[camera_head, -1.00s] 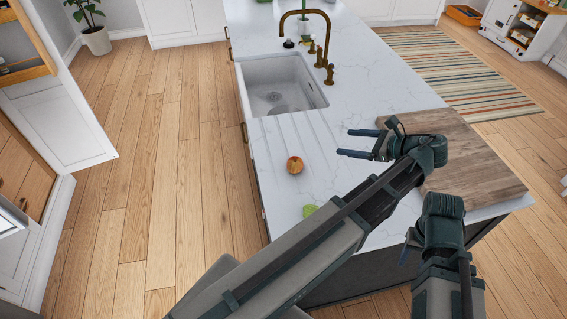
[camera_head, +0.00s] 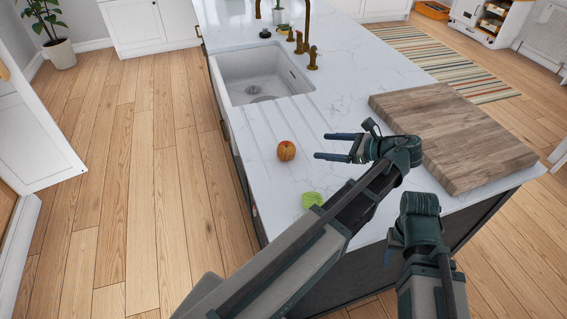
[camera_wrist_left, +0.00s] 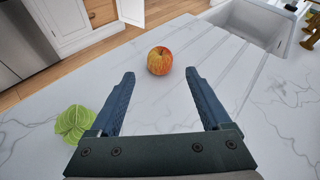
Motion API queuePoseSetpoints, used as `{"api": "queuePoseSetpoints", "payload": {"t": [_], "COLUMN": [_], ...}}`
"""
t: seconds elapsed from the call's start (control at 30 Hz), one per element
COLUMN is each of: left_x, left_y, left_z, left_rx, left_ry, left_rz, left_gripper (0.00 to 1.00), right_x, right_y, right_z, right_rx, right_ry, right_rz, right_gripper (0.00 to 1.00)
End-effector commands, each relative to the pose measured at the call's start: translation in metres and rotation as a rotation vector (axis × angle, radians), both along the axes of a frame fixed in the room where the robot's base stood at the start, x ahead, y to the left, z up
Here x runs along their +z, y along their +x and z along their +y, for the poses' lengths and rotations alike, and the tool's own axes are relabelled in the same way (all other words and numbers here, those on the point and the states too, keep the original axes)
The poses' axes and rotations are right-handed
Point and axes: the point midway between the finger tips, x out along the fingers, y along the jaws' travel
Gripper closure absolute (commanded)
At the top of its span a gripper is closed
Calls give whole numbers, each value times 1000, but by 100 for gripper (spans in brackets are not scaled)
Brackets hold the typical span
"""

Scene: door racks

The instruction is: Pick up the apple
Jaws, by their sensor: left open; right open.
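A red and yellow apple (camera_head: 286,150) sits on the white marble counter, near its left edge and in front of the sink. My left gripper (camera_head: 328,146) is open and empty above the counter, to the right of the apple and apart from it. In the left wrist view the apple (camera_wrist_left: 160,60) lies beyond the fingertips of my left gripper (camera_wrist_left: 160,78), roughly centred between them. My right gripper (camera_head: 392,250) is low at the counter's front edge, its fingers mostly hidden behind its own arm.
A green vegetable (camera_head: 312,200) lies on the counter close to my left arm; it also shows left of the fingers in the wrist view (camera_wrist_left: 74,122). A wooden board (camera_head: 460,140) lies at right. The sink (camera_head: 258,75) and brass taps (camera_head: 312,60) are behind the apple.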

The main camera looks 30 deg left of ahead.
Motion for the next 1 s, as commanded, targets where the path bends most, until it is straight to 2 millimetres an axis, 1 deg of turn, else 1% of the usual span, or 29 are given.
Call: {"api": "queuePoseSetpoints", "payload": {"t": [0.03, 0.1, 0.23, 0.47, 0.57, 0.8, 0.9, 1.0], "left_x": [-19, -27, -34, -35, -41, -60, -65, -67], "left_y": [0, 0, 0, 0, -1, -1, 0, 0], "left_z": [0, 0, 0, 2, 12, 54, 67, 75], "left_rx": [0, 0, 0, 0, 3, 3, 3, 1], "left_ry": [0, 0, 0, 0, 0, -1, 0, 0], "left_rz": [0, 0, 0, -1, -1, -1, -1, -1], "left_gripper": [19, 19, 19, 19, 19, 19, 19, 19], "right_x": [-19, -27, -34, -35, -41, -60, -65, -67], "right_y": [0, 0, 0, 0, 0, 0, 0, 0], "right_z": [0, 0, 0, 0, 0, 0, 0, 0], "right_rx": [0, 1, 1, 1, 1, 1, 1, 1], "right_ry": [0, 0, 0, 0, 0, 0, 0, 0], "right_rz": [0, 0, 0, 0, 0, 0, 0, 0], "right_gripper": [50, 50, 50, 50, 50, 50, 50, 50]}}
